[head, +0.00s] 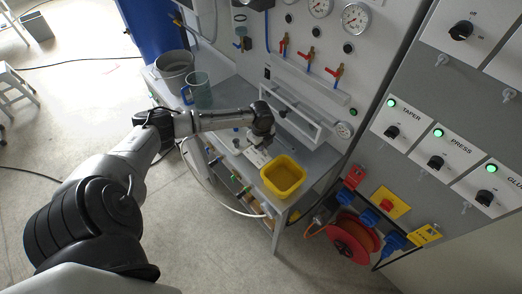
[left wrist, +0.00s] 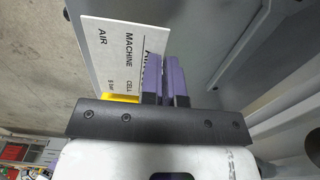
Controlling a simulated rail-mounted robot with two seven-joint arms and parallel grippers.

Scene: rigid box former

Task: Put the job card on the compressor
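The job card (left wrist: 113,55) is a white card with black print reading "AIR", "MACHINE" and "CELL" in the left wrist view. It also shows small and white under my left gripper (head: 262,140) in the head view (head: 257,157). The two purple fingers of the left gripper (left wrist: 166,80) are close together, and the card's right edge runs in behind the left finger, at the narrow gap. The fingers look shut on it, and part of the card is hidden. I cannot pick out the compressor with certainty. My right gripper is not in view.
A yellow bin (head: 283,177) stands on the grey bench just right of the gripper. A metal pot (head: 174,68) and a blue-handled jug (head: 200,92) stand at the bench's far left. A gauge panel (head: 300,40) rises behind. A red hose reel (head: 352,240) is at lower right.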

